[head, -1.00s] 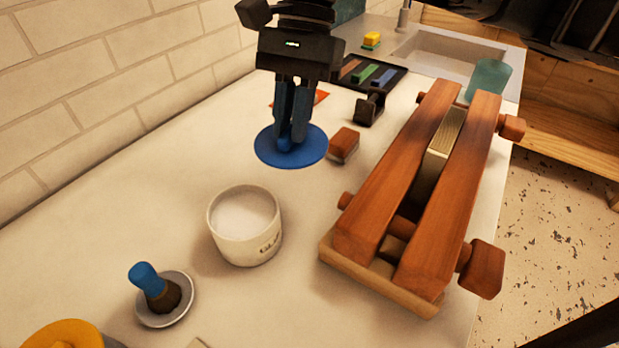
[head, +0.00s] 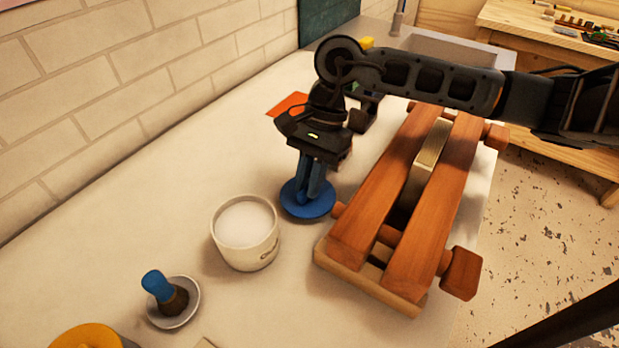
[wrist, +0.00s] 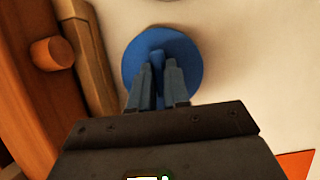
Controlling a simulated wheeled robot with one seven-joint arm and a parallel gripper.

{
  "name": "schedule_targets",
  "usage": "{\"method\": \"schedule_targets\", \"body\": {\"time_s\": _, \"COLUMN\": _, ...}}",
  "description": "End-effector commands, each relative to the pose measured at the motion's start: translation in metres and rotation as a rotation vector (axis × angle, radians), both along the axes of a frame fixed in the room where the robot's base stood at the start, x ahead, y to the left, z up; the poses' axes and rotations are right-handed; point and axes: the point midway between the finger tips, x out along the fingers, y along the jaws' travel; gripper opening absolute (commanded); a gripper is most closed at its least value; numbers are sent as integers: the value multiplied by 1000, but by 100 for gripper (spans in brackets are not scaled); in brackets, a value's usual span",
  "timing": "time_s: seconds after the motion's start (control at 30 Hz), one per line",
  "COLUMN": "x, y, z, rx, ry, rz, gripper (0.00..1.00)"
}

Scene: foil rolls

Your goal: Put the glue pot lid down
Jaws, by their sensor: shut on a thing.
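The glue pot lid is a blue disc (head: 308,204) with a small knob, just behind and right of the white glue pot (head: 246,233). My gripper (head: 309,190) points down and is shut on the lid's knob. In the wrist view the blue lid (wrist: 186,52) lies beneath my fingertips (wrist: 157,68), flat, close to the wooden clamp. The lid is at or very near the table surface; I cannot tell whether it touches. The pot is open at the top, with pale contents.
A large wooden clamp (head: 380,218) holding a pale block stands to the right of the lid. A brush (head: 166,292) rests on a small dish (head: 190,312) at the front left. An orange sheet (head: 287,105) lies behind my gripper. Bare table lies left of the pot.

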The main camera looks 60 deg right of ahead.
Motion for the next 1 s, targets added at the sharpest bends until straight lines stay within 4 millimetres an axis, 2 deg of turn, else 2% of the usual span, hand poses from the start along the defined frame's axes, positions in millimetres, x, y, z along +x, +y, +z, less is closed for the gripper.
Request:
{"method": "schedule_targets", "body": {"time_s": 0.1, "x": 0, "y": 0, "z": -8, "rx": 0, "ry": 1, "rz": -2, "gripper": 0}}
{"method": "schedule_targets", "body": {"time_s": 0.47, "x": 0, "y": 0, "z": -11, "rx": 0, "ry": 0, "rz": 0, "gripper": 0}}
{"method": "schedule_targets", "body": {"time_s": 0.5, "x": 0, "y": 0, "z": -11, "rx": 0, "ry": 1, "rz": 0, "gripper": 17}}
{"method": "schedule_targets", "body": {"time_s": 0.73, "x": 0, "y": 0, "z": -10, "rx": 0, "ry": 1, "rz": 0, "gripper": 39}}
{"method": "schedule_targets", "body": {"time_s": 0.77, "x": 0, "y": 0, "z": -10, "rx": 0, "ry": 1, "rz": 0, "gripper": 41}}
{"method": "schedule_targets", "body": {"time_s": 1.0, "x": 0, "y": 0, "z": -9, "rx": 0, "ry": 1, "rz": 0, "gripper": 41}}
